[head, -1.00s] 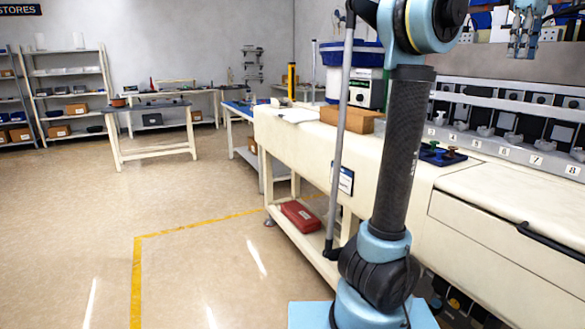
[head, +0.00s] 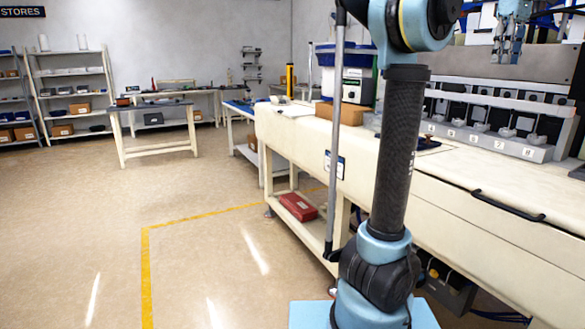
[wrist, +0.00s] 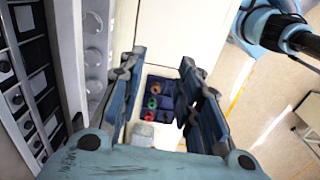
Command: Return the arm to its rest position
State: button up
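My gripper (head: 510,40) hangs with its fingers pointing down at the upper right of the head view, above the bench. In the wrist view its blue fingers (wrist: 165,100) are spread wide apart, with nothing held between them. In the head view the tray is mostly hidden behind my arm. My arm stands upright at the middle right, its dark tube in front of the bench.
The long cream bench (head: 300,135) runs along the right, with a numbered row of stations (head: 500,142) at its back. A cardboard box (head: 345,113) and a blue-rimmed bowl feeder (head: 335,55) stand on it. A red case (head: 298,207) lies on its lower shelf. The floor (head: 90,190) at left is clear.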

jog(key=w+a+f+m+t, duration=0.1)
jog(key=w+a+f+m, duration=0.1)
jog(key=a+f, duration=2.15)
jog(key=s+a+f+m, duration=0.1)
jog(key=s+a+f, duration=0.3)
jog(key=f, duration=0.5)
jog(key=s+a+f+m, duration=0.1)
jog(key=s+a+f, duration=0.3)
jog(key=a+f, duration=0.3)
jog(key=s+a+f+m+t, duration=0.1)
jog(key=s+a+f, duration=0.3)
jog(key=f, duration=0.8)
jog(key=shift+s+a+f, duration=0.3)
jog(key=shift+s+a, duration=0.1)
jog(key=shift+a, duration=0.6)
jog(key=shift+w+f, duration=0.2)
jog(key=shift+w, duration=0.25)
